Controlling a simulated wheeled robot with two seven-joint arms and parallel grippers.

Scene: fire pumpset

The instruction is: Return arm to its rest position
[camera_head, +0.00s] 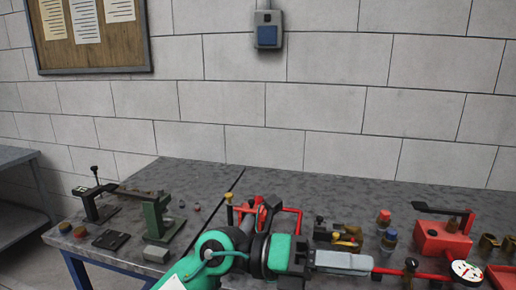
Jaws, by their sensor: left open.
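My left arm, green and black, comes in at the bottom middle and lies across the front of the workbench (330,182). Its gripper (362,263) points right and shows as a pale grey block. It is open, though the gap between its fingers is hard to see from here. It is in front of a red pipe assembly with a white-faced gauge (466,270); I cannot tell whether it touches it. My right gripper is not in view.
A red pump (442,240) with a dark lever stands at the right. A green stand (158,220) and black clamp (97,204) stand left. The bench's back strip is clear before the block wall (320,100).

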